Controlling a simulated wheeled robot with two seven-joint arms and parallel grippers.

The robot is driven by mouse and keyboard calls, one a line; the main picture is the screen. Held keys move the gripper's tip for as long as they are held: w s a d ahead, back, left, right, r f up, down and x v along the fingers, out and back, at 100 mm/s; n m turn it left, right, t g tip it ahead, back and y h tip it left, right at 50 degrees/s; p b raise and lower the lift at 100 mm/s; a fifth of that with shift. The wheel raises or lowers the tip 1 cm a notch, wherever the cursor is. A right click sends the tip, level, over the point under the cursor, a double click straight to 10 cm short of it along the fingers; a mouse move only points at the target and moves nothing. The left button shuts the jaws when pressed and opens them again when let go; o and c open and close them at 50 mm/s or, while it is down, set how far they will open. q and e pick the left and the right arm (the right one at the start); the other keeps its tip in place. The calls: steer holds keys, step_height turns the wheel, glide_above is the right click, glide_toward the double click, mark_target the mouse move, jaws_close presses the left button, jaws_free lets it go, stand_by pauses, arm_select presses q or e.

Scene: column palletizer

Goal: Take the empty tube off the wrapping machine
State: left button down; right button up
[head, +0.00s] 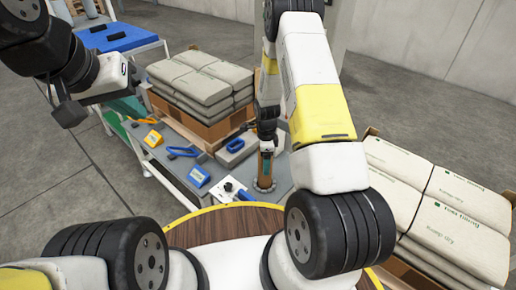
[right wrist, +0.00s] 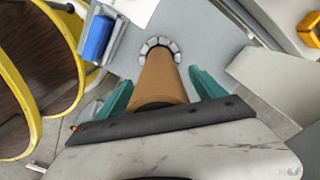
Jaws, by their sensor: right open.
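The empty tube is a brown cylinder (right wrist: 164,76). In the right wrist view its far end meets a pale segmented ring (right wrist: 172,46) on a grey surface. In the head view the tube (head: 265,170) stands upright on the grey machine top, partly hidden by my gripper. My right gripper (right wrist: 158,92) is open, with one teal finger on each side of the tube and gaps visible beside it. The gripper (head: 267,146) also shows in the head view, above the machine top. My left gripper (head: 68,110) is at the upper left, away from the tube; its fingers are unclear.
Stacked bags (head: 200,80) sit on a box behind the machine. More bags (head: 440,205) lie at the right. A yellow-edged round wooden top (head: 220,225) is in front.

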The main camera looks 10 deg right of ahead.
steer(key=shift+c, duration=0.5)
steer(key=c, duration=1.4)
